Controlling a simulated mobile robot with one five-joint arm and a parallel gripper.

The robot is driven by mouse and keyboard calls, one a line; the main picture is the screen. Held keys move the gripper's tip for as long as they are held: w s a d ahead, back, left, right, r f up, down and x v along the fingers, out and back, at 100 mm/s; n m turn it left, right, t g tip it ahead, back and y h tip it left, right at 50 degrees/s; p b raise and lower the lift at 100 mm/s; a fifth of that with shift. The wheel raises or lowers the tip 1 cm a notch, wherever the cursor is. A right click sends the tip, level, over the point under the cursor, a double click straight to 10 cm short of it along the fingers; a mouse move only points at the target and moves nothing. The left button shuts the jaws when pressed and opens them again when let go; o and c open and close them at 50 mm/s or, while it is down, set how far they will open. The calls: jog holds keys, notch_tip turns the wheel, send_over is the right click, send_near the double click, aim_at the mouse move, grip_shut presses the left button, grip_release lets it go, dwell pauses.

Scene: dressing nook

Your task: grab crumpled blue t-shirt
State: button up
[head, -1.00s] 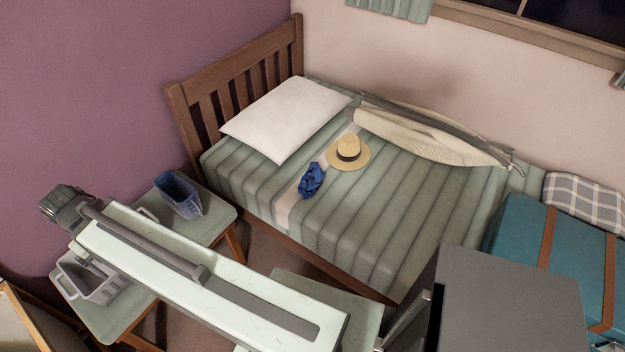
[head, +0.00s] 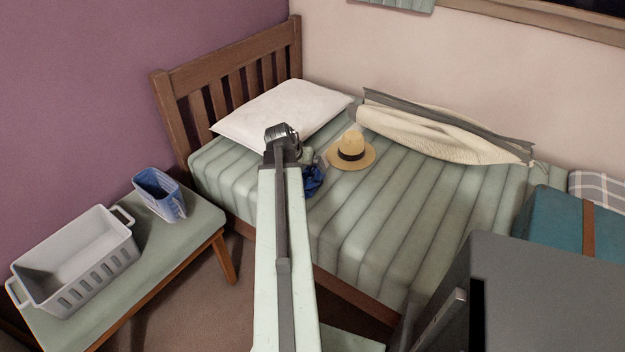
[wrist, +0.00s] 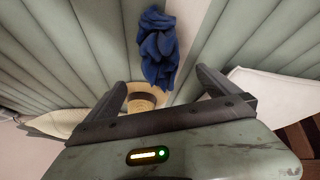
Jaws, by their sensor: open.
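The crumpled blue t-shirt (head: 314,182) lies on the striped bed, partly hidden behind my arm in the head view. In the wrist view the whole blue t-shirt (wrist: 158,48) shows on the pale stripe of the bed, beyond the fingertips and roughly centred between them. My gripper (wrist: 162,85) is open and empty, its two fingers spread apart. In the head view my arm reaches over the bed edge, and the wrist end stands between the pillow and the t-shirt; the fingers are hard to make out there.
A straw hat (head: 351,152) lies right of the t-shirt, and a white pillow (head: 262,112) lies left. A long cream bag-like item (head: 440,135) lies along the wall. A grey basket (head: 75,262) and a blue bin (head: 160,195) stand on a bench (head: 195,225).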

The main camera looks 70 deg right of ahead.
aim_at(309, 172)
jog(key=b+x, duration=0.1)
jog(key=x, duration=0.1)
jog(key=b+x, duration=0.4)
jog(key=x, duration=0.1)
jog(key=shift+s+a+f, duration=0.15)
jog(key=shift+a+f, duration=0.1)
jog(key=shift+f, duration=0.05)
jog(key=shift+r, duration=0.2)
jog(key=c, duration=1.6)
jog(key=shift+r, duration=0.15)
notch_tip(309, 172, up, 10)
jog(key=p, duration=1)
